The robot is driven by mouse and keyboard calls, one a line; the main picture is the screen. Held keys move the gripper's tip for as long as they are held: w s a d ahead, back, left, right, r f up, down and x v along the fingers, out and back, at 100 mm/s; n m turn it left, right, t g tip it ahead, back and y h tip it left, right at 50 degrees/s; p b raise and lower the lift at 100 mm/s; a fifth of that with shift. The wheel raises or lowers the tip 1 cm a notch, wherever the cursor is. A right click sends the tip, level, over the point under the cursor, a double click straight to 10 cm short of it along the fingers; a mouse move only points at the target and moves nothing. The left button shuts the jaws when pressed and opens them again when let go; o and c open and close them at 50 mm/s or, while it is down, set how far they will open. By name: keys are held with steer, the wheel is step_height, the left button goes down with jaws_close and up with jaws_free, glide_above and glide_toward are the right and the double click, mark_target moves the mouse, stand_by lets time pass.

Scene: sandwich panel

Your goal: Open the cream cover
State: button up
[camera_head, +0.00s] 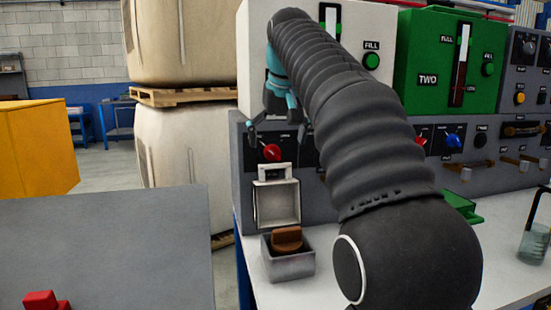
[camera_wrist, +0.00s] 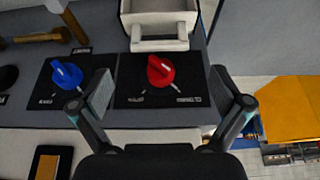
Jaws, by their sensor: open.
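The cream cover (camera_head: 277,203) is a pale square frame with a grey inner face, low on the grey panel below a red knob. A cream bar-like part (camera_head: 273,172) sits at its top edge. The cover also shows at the top of the wrist view (camera_wrist: 159,17), cut off by the picture edge. I cannot tell whether it is shut. My gripper (camera_head: 274,134) is above the cover, near the red knob (camera_head: 271,152). In the wrist view my gripper (camera_wrist: 165,95) is open and empty, its fingers on either side of the red knob (camera_wrist: 161,70), apart from the cover.
A metal bin (camera_head: 289,266) with a brown block (camera_head: 287,239) stands on the white bench just below the cover. A blue knob (camera_wrist: 67,74) sits beside the red one. My arm hides the panel's middle. A glass beaker (camera_head: 534,243) stands at the right.

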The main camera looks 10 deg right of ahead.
mark_target(275, 158)
steer(key=shift+x, duration=2.55)
steer(key=c, duration=1.6)
steer(key=s+b, duration=0.1)
steer(key=b, duration=0.1)
steer(key=shift+f+t+b, duration=0.2)
steer(key=shift+t+b, duration=0.15)
steer(key=shift+t, duration=0.05)
steer(key=s+t+b, duration=0.1)
steer(key=s+b, duration=0.1)
steer(key=b, duration=0.1)
steer(key=shift+s+r+t, duration=0.2)
steer(key=shift+r+t, duration=0.15)
steer(key=shift+t, duration=0.05)
